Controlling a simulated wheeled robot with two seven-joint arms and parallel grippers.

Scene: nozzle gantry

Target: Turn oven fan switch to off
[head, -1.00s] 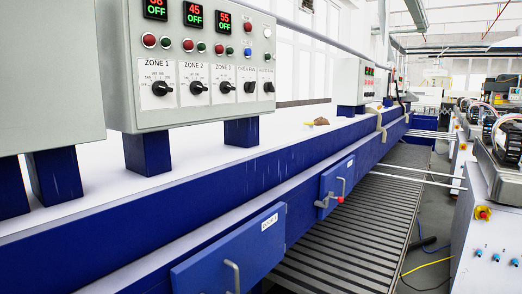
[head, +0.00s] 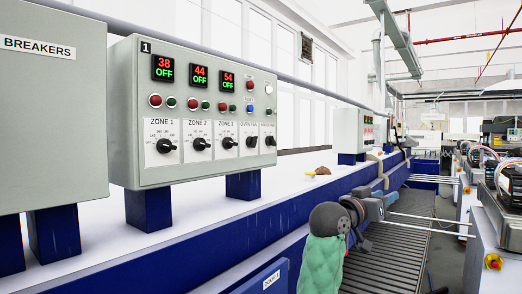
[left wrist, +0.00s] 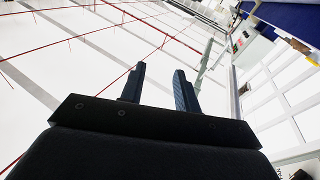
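The oven fan switch (head: 251,142) is a dark rotary knob on the grey control panel (head: 130,120), fourth from the left in its lower row. My left gripper (head: 386,199) is raised over the conveyor side, right of the panel and well apart from the switch. In the left wrist view its two dark fingers (left wrist: 160,84) stand apart with nothing between them. My right gripper is not in view.
Zone knobs (head: 201,144) sit left of the fan switch, another knob (head: 269,141) just right. A breaker box (head: 50,110) stands at the left. A blue-sided oven (head: 300,208) runs below the panel. Machines (head: 508,180) line the right side.

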